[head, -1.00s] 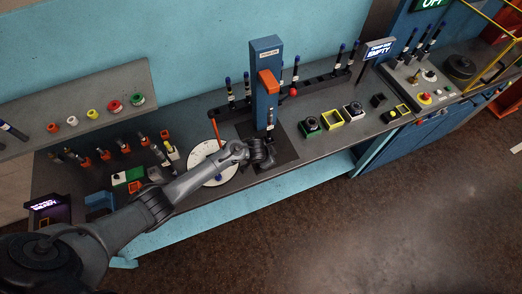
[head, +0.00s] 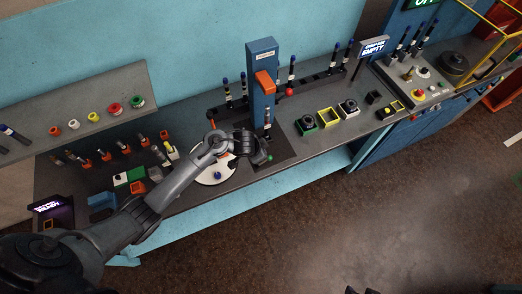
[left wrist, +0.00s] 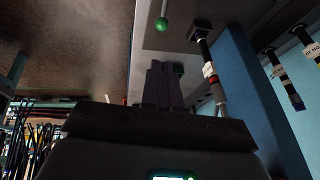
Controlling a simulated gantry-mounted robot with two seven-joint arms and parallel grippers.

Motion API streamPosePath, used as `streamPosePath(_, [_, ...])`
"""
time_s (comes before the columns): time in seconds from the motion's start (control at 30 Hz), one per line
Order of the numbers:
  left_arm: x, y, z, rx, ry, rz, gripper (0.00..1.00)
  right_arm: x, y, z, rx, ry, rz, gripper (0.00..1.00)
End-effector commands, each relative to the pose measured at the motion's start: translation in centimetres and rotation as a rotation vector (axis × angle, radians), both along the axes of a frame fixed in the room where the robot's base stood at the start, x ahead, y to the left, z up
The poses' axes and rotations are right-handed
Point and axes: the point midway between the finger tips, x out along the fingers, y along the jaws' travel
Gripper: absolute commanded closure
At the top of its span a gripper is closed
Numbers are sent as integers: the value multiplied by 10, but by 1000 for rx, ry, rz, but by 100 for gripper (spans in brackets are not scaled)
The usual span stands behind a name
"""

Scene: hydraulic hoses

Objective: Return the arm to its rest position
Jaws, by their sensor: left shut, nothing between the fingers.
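My left arm comes in from the left in the head view and reaches over the white round plate (head: 214,176). My left gripper (head: 262,158) is beside the foot of the blue press column (head: 262,88), which has an orange block on its front. In the left wrist view the gripper fingers (left wrist: 163,82) are together with nothing between them. A dark hose with a white label (left wrist: 208,68) stands upright in the press, close to the fingers but apart from them. A small green ball (left wrist: 162,24) shows beyond the fingertips.
Hoses with blue caps stand in a rack (head: 320,80) behind the press. Several small fixtures (head: 328,117) sit to its right. A grey shelf (head: 75,100) with coloured rings and a row of fittings are at left. Open floor (head: 330,220) lies in front of the bench.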

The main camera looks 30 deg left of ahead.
Motion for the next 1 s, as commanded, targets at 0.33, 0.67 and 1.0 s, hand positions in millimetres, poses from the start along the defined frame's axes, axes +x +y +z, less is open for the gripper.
streamPosePath(0.33, [-1, 0, -1, 0, 1, 0, 100, 0, -2, 0, -9, 0, 6, 57])
streamPosePath(0.67, [-78, -17, -67, -28, 141, -5, 100, 0, -2, 0, -8, -2, 5, 57])
streamPosePath(1.0, [-229, -69, -43, -130, 182, 193, 100, 0, 0, 1, -2, -2, 1, 57])
